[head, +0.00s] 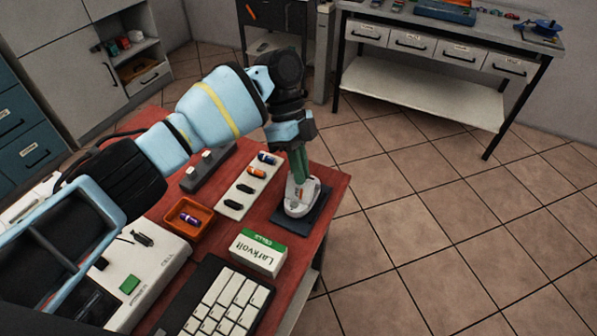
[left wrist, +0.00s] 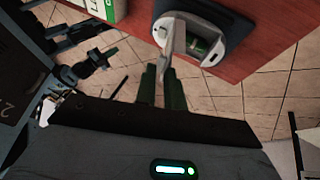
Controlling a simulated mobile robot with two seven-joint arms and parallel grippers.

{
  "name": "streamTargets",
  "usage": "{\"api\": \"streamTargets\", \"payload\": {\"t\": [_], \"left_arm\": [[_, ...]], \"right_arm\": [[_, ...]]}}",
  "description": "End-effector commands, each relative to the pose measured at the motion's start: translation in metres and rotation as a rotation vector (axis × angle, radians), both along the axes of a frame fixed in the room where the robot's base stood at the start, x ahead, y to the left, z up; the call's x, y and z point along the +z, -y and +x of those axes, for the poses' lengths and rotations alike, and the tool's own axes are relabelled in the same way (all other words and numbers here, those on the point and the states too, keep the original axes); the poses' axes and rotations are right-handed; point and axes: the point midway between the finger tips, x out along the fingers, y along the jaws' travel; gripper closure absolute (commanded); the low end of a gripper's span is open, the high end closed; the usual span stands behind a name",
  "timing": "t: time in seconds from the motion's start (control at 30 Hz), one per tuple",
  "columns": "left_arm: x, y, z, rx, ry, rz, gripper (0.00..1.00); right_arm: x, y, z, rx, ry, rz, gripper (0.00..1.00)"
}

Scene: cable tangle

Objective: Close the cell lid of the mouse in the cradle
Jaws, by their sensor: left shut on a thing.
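The white mouse (head: 298,206) sits in a dark cradle (head: 287,219) near the red table's right edge. In the left wrist view the mouse (left wrist: 214,53) has an open cell bay with a green cell (left wrist: 198,45) partly visible. My left gripper (head: 299,178) is over the mouse, its green fingers pointing down. In the left wrist view the left gripper (left wrist: 164,72) is shut on the pale cell lid (left wrist: 170,40), which stands up from the mouse, seen nearly edge-on. What seems to be my right gripper (left wrist: 108,55) shows small and dark at left; its opening is unclear.
A white cell box (head: 258,255) stands in front of the cradle. A white tray (head: 238,207) holding several cells is left of it, then an orange bin (head: 173,222) with a purple cell. A keyboard (head: 225,300) lies nearest. Floor is open to the right.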

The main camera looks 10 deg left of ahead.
Motion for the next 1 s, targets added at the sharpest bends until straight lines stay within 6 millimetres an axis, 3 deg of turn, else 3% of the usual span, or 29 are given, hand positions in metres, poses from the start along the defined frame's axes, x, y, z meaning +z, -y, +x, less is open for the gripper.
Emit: {"api": "streamTargets", "payload": {"t": [0.7,0.73,0.83,1.0], "left_arm": [[-0.0018,0.0013,0.0039,-0.001,-0.050,0.017,1.00],[-0.0018,0.0013,0.0039,-0.001,-0.050,0.017,0.85],[-0.0017,0.0013,0.0040,-0.001,-0.050,0.017,0.72],[-0.0016,0.0013,0.0040,0.000,-0.049,0.017,0.69]], "right_arm": [[-0.0065,-0.0014,-0.0032,0.000,-0.008,0.003,1.00],[-0.0065,-0.0014,-0.0032,0.000,-0.008,0.003,1.00],[-0.0065,-0.0014,-0.0032,0.000,-0.008,0.003,1.00],[-0.0066,-0.0014,-0.0032,0.000,-0.008,0.003,1.00]]}}
